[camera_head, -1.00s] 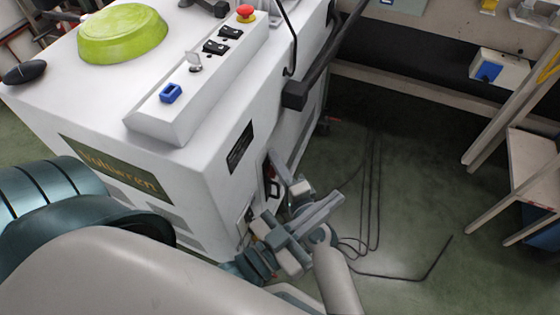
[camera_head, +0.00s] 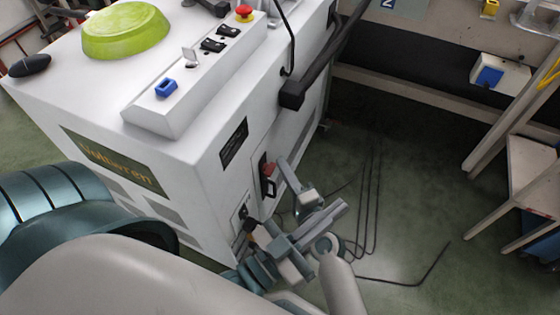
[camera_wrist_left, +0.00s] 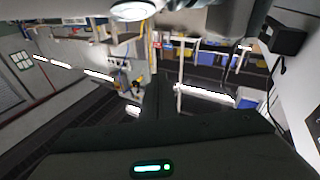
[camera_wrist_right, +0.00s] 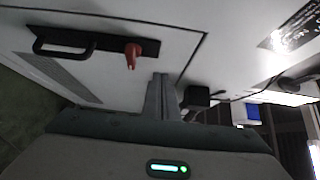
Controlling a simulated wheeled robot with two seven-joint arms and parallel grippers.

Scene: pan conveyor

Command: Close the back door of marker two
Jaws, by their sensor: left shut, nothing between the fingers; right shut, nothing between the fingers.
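The white machine (camera_head: 200,190) stands left of centre in the head view. Its side bears a door panel (camera_head: 290,140) with a black handle (camera_head: 271,186) and a red latch (camera_head: 267,169). The door looks about flush; I cannot tell if it is fully closed. In the right wrist view the door (camera_wrist_right: 120,75), handle (camera_wrist_right: 62,48) and red latch (camera_wrist_right: 132,56) are close. My right gripper (camera_head: 281,163) is shut and empty, its tip beside the handle; contact is unclear. My left gripper (camera_head: 342,206) is shut and empty, farther right, away from the door.
Loose cables (camera_head: 372,200) lie on the green floor. A wooden-framed stand (camera_head: 530,170) is at the right. The floor between is otherwise open.

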